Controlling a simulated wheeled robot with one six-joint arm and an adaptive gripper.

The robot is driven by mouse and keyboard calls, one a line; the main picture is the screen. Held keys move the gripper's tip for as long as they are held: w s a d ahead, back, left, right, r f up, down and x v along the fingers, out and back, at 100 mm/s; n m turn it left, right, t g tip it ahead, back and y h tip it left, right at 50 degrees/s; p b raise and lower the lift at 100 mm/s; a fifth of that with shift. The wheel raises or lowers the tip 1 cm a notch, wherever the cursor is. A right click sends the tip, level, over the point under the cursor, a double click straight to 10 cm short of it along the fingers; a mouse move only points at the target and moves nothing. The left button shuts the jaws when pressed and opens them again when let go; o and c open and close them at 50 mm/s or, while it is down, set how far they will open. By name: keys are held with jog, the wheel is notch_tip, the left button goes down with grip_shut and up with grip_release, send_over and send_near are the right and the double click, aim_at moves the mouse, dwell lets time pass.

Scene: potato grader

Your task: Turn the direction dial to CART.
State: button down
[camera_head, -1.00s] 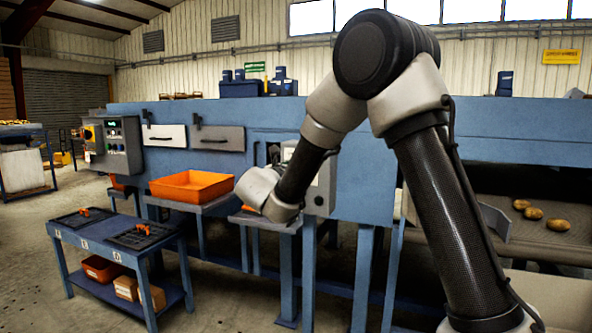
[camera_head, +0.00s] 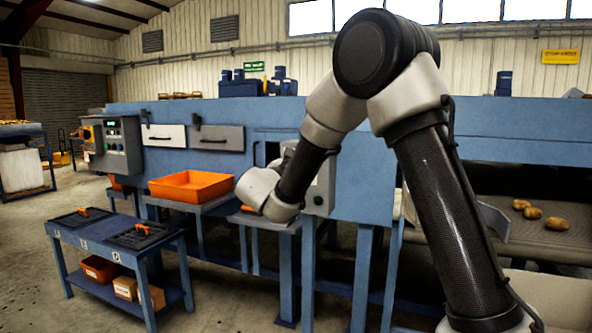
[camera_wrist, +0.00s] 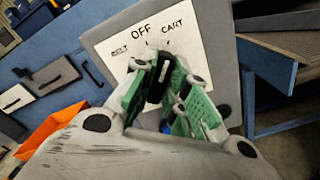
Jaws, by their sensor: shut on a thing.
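The direction dial (camera_wrist: 156,88) is a black knob on a white plate (camera_wrist: 108,45) lettered BELT, OFF and CART, set on a grey control box (camera_wrist: 222,58). My gripper (camera_wrist: 166,80) has its green-padded fingers on either side of the dial, shut on it. A small white mark shows on the dial's upper end, which leans toward the top of the plate. The fingers hide much of the dial, so I cannot tell exactly which label it points to. In the head view my arm covers most of the control box (camera_head: 322,190).
An orange tray (camera_head: 192,186) stands on a shelf left of my wrist. A blue table (camera_head: 112,246) with black trays is at the lower left. Another control panel (camera_head: 118,145) is on the blue machine. Potatoes (camera_head: 532,212) lie on the belt at right.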

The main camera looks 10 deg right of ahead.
dwell(0.4)
jog(key=c, duration=1.4)
grip_release()
jog(key=shift+s+a, duration=0.1)
jog(key=shift+s, duration=0.05)
jog(key=v, duration=1.1)
jog(key=shift+s+a, duration=0.2)
jog(key=shift+s, duration=0.1)
